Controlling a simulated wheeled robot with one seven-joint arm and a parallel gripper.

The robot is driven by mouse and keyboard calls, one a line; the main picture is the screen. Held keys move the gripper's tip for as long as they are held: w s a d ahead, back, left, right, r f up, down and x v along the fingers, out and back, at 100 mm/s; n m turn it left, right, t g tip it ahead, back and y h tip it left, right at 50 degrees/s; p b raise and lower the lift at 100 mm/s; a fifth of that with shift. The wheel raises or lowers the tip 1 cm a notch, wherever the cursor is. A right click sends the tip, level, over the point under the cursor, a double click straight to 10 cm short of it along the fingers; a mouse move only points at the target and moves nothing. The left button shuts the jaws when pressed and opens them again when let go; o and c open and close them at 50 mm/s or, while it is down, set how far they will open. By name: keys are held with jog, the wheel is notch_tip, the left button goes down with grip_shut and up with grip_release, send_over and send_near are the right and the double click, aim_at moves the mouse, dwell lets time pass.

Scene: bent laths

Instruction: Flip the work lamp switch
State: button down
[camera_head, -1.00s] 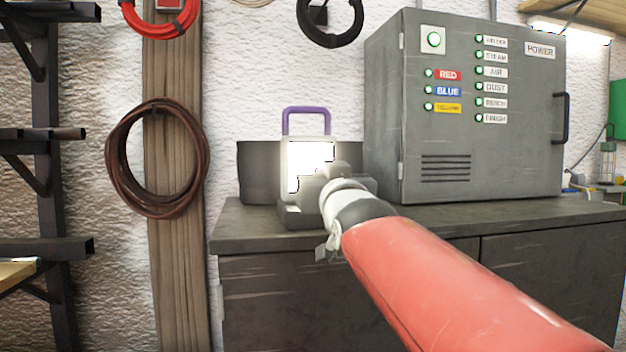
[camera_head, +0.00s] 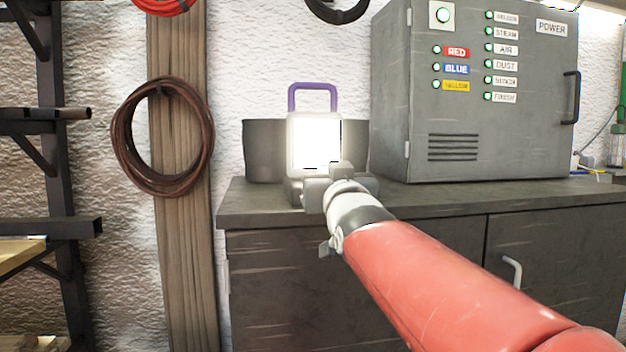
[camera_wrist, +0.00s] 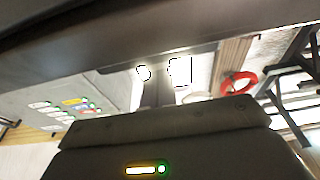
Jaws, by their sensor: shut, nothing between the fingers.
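The work lamp (camera_head: 316,140) stands on the grey bench cabinet, its front panel glowing bright white below a purple handle (camera_head: 313,88). My gripper (camera_head: 322,186) is shut and empty, right in front of the lamp's lower front and dark base. It covers much of that area, so I cannot make out the switch or whether the fingers touch the lamp. In the wrist view, bright white patches (camera_wrist: 180,71) show beyond my dark fingers (camera_wrist: 158,92); I cannot tell which part of the lamp they are.
A grey power box (camera_head: 470,110) with lit green indicators stands right of the lamp. A dark grey container (camera_head: 262,155) is behind the lamp. The bench top (camera_head: 245,203) is clear at its left end. Brown cable (camera_head: 122,140) hangs on a wooden post at left.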

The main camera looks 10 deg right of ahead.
jog(key=shift+f+b, duration=0.8)
jog(key=shift+r+p, duration=0.7)
jog(key=shift+r, duration=0.1)
jog(key=r, duration=0.1)
jog(key=s+r+p, duration=0.1)
jog(key=r, duration=0.1)
jog(key=shift+s+r, duration=0.1)
jog(key=f+b+v, duration=0.2)
jog(key=v, duration=0.7)
jog(key=shift+f, duration=0.1)
